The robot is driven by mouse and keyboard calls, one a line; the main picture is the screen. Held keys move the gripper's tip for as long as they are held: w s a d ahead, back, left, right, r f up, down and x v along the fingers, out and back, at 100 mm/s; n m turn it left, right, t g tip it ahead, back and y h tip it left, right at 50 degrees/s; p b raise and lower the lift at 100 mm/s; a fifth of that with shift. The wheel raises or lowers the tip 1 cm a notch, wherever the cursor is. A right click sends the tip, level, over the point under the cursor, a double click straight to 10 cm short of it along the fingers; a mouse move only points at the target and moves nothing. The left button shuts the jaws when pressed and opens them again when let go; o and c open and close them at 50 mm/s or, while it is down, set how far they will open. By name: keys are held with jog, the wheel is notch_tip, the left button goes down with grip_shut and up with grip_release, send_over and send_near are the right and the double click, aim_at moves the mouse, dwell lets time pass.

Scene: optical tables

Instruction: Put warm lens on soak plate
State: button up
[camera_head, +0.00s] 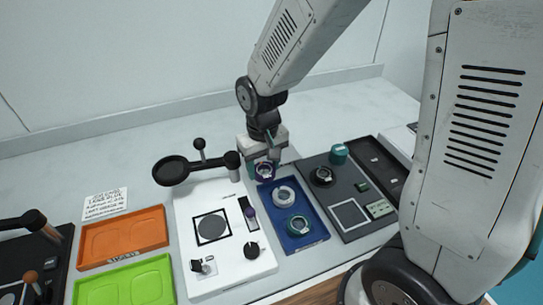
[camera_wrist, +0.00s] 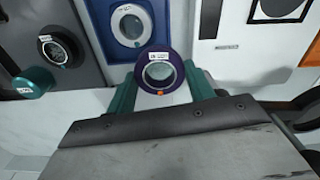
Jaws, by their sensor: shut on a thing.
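My gripper (camera_head: 263,160) is shut on a purple-ringed lens (camera_head: 265,172), held at the back end of the blue tray (camera_head: 316,237). In the wrist view the lens (camera_wrist: 160,73) sits between the teal fingers, its ring facing the camera, with a small white label and an orange mark. The label is too small to read, so I cannot tell for sure that it is the warm lens. A white unit (camera_head: 228,271) left of the tray bears a dark round plate (camera_head: 212,228) inside a black square outline; whether this is the soak plate is not readable.
The blue tray holds a pale-ringed lens (camera_head: 284,195) and a teal-ringed lens (camera_head: 299,225). A black round paddle (camera_head: 171,170) stands behind the white unit. Orange (camera_head: 123,239) and green (camera_head: 125,288) trays lie left. A dark grey board (camera_head: 327,201) with a black-ringed part (camera_head: 323,175) lies right.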

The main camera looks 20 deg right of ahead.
jog(key=shift+s+a+f+n, duration=0.1)
jog(key=shift+s+f+n, duration=0.05)
jog(key=shift+s, duration=0.5)
jog(key=shift+s+a+f+n, duration=0.1)
jog(key=shift+s+f+n, duration=0.05)
jog(key=shift+s, duration=0.45)
jog(key=w+d, duration=0.2)
jog(key=w, duration=0.2)
jog(key=w+d+f, duration=0.1)
jog(key=w+d, duration=0.1)
jog(key=w, duration=0.3)
jog(key=w+d, duration=0.3)
jog(key=w, duration=0.2)
jog(key=shift+f, duration=2.05)
jog(key=shift+f, duration=0.15)
jog(key=o, duration=1.1)
jog(key=shift+c, duration=0.2)
